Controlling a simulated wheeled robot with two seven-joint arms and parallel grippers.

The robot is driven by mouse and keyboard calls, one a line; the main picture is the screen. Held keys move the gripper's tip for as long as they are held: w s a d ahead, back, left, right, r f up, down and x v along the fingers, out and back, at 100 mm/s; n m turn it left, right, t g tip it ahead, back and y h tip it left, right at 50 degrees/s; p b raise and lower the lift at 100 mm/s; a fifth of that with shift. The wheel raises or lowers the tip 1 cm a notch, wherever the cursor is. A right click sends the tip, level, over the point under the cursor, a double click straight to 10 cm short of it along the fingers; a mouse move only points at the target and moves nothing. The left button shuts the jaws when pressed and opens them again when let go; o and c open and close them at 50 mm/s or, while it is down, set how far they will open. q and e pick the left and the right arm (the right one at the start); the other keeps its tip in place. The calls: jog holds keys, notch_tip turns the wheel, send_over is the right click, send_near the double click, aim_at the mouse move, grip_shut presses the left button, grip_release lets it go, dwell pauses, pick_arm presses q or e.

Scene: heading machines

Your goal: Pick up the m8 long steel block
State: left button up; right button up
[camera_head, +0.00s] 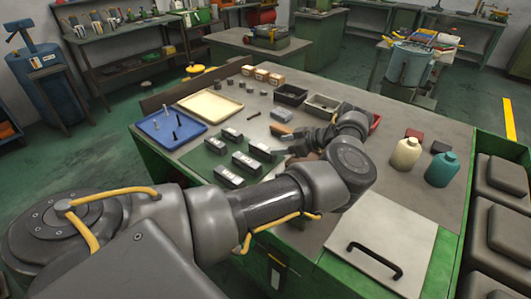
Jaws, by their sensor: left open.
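Several dark steel blocks with pale labelled faces lie on a green mat (203,161) in the middle of the workbench. They include one at the front (229,177), one behind it (247,164), one at the right (261,150) and one at the back (232,134). The labels are too small to read, so I cannot tell which is the m8 long steel block. My left gripper (288,146) is open, just right of the rightmost block, with its fingers toward the blocks. My left arm crosses in front of the bench. My right gripper is not in view.
A blue tray (150,127) with upright pins and a cream tray (211,112) stand at the left. Dark bins (290,94) and small boxes (262,75) are at the back. A cream bottle (406,154) and a teal bottle (441,169) stand at the right.

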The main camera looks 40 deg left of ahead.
aim_at(264, 147)
pick_arm(q)
jog(key=shift+x, duration=1)
jog(key=shift+s+a+p, duration=0.2)
jog(key=shift+a+p, duration=0.3)
jog(key=p+x, duration=0.2)
jog(key=x, duration=0.1)
jog(key=shift+a+f, duration=0.1)
jog(key=shift+a, duration=0.2)
jog(key=shift+a+f, duration=0.3)
jog(key=shift+d, duration=0.1)
jog(key=shift+c, duration=0.3)
jog(key=shift+c, duration=1.1)
grip_shut()
jog(key=shift+r, duration=0.1)
